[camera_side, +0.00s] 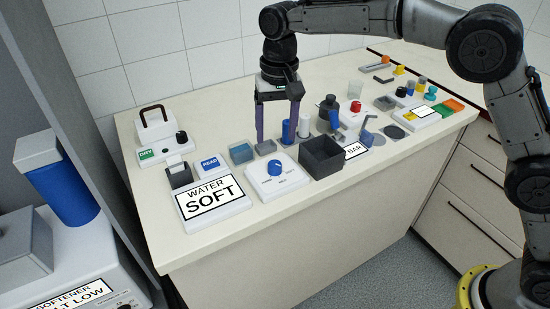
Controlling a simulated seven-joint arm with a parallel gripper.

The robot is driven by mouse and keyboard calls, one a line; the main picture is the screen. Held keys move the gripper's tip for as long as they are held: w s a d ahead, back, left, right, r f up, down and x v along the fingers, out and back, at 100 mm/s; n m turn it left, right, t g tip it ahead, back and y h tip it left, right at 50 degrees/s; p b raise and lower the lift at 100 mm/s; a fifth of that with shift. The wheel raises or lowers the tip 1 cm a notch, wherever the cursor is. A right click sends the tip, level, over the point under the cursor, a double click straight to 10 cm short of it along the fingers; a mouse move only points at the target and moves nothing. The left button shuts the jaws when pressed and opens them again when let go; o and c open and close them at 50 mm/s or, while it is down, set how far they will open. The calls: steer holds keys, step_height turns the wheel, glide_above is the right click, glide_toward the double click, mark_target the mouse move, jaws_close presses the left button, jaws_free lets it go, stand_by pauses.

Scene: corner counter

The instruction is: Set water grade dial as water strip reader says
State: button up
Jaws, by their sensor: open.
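The water strip reader (216,222) stands at the front left of the counter. Its screen (210,198) reads "WATER SOFT", with a blue "READ" button (209,163) behind it. The water grade dial is a white box (262,189) with a blue knob (274,167), to the right of the reader. Small labels lie around the knob; one at its right seems to read "SOFT". Which way the knob points is too small to tell. My gripper (277,138) is open, pointing down behind the dial, its fingers apart and clear of the knob.
A dark open bin (321,156) stands close right of the dial. A blue-grey box (241,153) and a blue cylinder (288,131) stand behind it. A "DRY" unit (164,152) is at the back left. Bare counter runs along the front edge.

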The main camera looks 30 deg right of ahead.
mark_target(275, 164)
step_height(275, 164, down, 8)
steer(key=shift+a+f, duration=0.15)
steer(key=shift+f, duration=0.05)
jaws_close()
stand_by(0.4)
